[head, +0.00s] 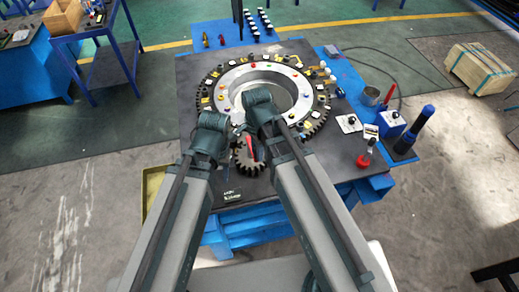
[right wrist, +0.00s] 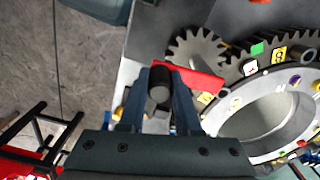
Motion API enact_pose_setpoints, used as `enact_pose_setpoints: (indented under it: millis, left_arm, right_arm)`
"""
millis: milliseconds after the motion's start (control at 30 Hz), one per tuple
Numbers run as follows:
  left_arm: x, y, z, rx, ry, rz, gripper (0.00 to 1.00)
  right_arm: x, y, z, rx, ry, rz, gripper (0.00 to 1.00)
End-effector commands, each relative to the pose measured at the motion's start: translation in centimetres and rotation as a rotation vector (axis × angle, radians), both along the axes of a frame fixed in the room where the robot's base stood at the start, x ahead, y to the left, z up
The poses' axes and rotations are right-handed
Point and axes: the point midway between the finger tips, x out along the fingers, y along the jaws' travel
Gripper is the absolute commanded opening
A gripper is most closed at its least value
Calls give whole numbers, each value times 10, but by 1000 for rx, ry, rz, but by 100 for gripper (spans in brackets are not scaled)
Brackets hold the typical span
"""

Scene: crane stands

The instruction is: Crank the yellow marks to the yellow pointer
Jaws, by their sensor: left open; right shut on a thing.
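A large grey ring (head: 310,99) with a dark toothed rim and several coloured marks lies on the dark table. Small yellow tags (right wrist: 279,54) sit near its teeth. A small gear (head: 248,163) stands beside its near edge, with a red crank arm (right wrist: 198,83) over it. My right gripper (right wrist: 160,86) is shut on the black crank knob (right wrist: 160,77); in the head view my arm hides most of this grip. My left gripper (head: 212,128) is near the ring's near left edge, open, with its fingertips mostly hidden. I cannot tell which piece is the yellow pointer.
At the table's right stand a metal cup (head: 371,96), a dark blue cylinder (head: 420,122), a red-based tool (head: 364,160) and small white blocks. My two forearms run close together over the near edge.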

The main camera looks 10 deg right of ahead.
Motion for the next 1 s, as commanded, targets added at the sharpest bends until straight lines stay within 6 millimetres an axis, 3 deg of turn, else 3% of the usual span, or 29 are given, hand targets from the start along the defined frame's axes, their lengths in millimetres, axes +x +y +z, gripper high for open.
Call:
enact_pose_setpoints:
  millis: [667, 700, 833, 1000]
  left_arm:
    - [0, 0, 0, 0, 0, 0, 50]
    - [0, 0, 0, 0, 0, 0, 50]
    - [0, 0, 0, 0, 0, 0, 50]
    - [0, 0, 0, 0, 0, 0, 50]
  right_arm:
    - [-2, 3, 0, 3, 3, -52, 0]
    - [-2, 3, 0, 3, 3, -52, 37]
    - [-1, 3, 0, 2, 2, -52, 61]
    - [-1, 3, 0, 2, 1, -52, 62]
